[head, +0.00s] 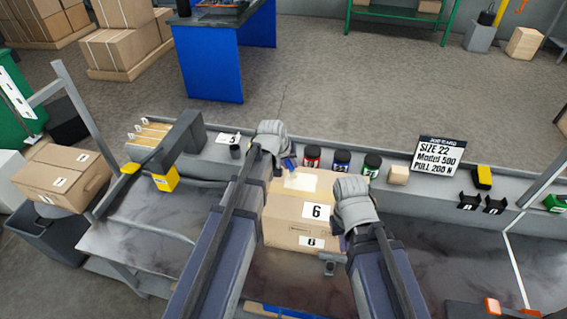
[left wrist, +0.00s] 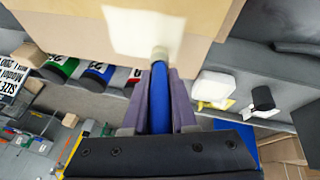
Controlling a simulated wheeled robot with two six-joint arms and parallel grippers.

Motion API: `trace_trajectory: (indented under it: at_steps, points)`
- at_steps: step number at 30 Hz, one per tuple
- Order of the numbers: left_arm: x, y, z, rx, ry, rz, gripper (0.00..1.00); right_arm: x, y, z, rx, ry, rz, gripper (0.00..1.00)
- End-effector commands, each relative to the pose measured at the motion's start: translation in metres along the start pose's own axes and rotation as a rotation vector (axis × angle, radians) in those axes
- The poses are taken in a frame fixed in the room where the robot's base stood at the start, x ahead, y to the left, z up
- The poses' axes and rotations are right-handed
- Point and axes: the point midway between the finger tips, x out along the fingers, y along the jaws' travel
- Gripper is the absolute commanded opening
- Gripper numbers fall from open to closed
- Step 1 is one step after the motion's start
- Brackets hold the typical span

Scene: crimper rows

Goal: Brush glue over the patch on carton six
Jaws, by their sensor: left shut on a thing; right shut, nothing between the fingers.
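Carton six (head: 285,232) is a brown box with white "6" labels, standing in front of me. The pale patch (head: 300,181) lies on its top; it also shows in the left wrist view (left wrist: 143,30). My left gripper (head: 284,166) is at the carton's far left edge, shut on a brush with a blue handle (left wrist: 160,105). The brush's tan tip (left wrist: 159,53) overlaps the patch's edge in the left wrist view; I cannot tell whether it touches. My right gripper (head: 343,241) is shut and empty at the carton's right side, its fingers mostly hidden.
Jars with red (head: 312,157), blue (head: 342,160) and green (head: 371,164) labels stand behind the carton. A small tan block (head: 398,174) and a black sign (head: 438,156) stand right of them. Another carton (head: 63,178) is at the far left.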

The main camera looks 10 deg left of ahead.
Motion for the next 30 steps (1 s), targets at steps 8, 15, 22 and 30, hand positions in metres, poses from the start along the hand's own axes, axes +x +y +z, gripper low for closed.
trace_trajectory:
  at_steps: [8,15,22,30]
  points:
    - [0.002,0.010,0.003,0.000,0.000,0.000,0.00,0.000,0.000,0.000,0.000,0.000,0.000,0.00]
    - [-0.002,0.010,0.001,0.000,-0.001,0.000,0.00,-0.003,0.000,0.000,0.000,0.000,0.000,0.00]
    - [-0.020,0.015,-0.006,0.000,0.000,0.000,0.00,-0.024,0.002,0.001,0.000,0.000,0.000,0.00]
    - [-0.043,0.020,-0.016,0.000,0.000,0.000,0.00,-0.049,0.005,0.003,0.000,0.000,0.000,0.00]
